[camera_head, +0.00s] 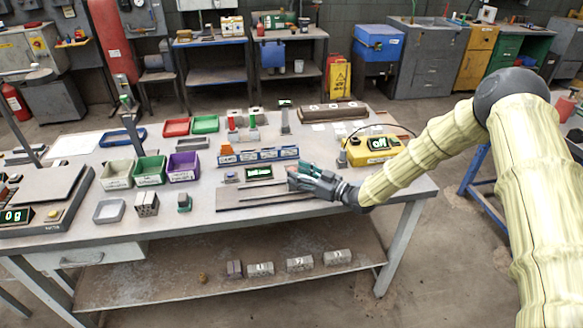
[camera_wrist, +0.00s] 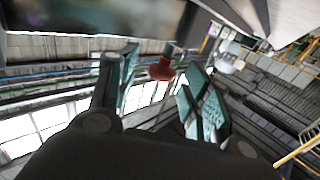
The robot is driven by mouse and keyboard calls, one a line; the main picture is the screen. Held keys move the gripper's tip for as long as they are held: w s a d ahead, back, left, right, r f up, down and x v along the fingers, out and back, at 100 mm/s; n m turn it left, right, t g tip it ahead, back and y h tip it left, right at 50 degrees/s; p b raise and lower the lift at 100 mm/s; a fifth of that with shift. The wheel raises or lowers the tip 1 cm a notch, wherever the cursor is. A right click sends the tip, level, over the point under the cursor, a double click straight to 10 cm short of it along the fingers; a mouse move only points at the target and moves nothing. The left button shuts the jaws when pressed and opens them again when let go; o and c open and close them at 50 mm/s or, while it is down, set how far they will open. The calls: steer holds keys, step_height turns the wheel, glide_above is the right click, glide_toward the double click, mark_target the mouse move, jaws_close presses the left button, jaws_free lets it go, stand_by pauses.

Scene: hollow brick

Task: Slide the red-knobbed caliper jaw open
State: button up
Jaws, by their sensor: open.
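The caliper lies on the bench as a long grey bar (camera_head: 262,196) near the front edge, with a green-lit display (camera_head: 259,172) just behind it. My gripper (camera_head: 299,176) comes in from the right, low over the right part of the caliper. In the wrist view, the red knob (camera_wrist: 162,70) shows between the two teal fingers of my gripper (camera_wrist: 160,85), with clear gaps to both sides. The gripper is open. In the head view my fingers mostly hide the knob and the jaw. I cannot tell whether a finger touches the knob.
A yellow device (camera_head: 373,147) stands behind my wrist on the right. A blue rack (camera_head: 257,155) stands behind the caliper. Green (camera_head: 150,170) and purple (camera_head: 184,166) bins stand left.

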mark_target(292, 169)
steer(key=shift+w+a+r, duration=0.2)
steer(key=shift+a, duration=0.35)
steer(key=shift+f+p+x, duration=0.2)
steer(key=shift+p+x, duration=0.15)
steer(key=shift+x, duration=0.6)
jaws_close()
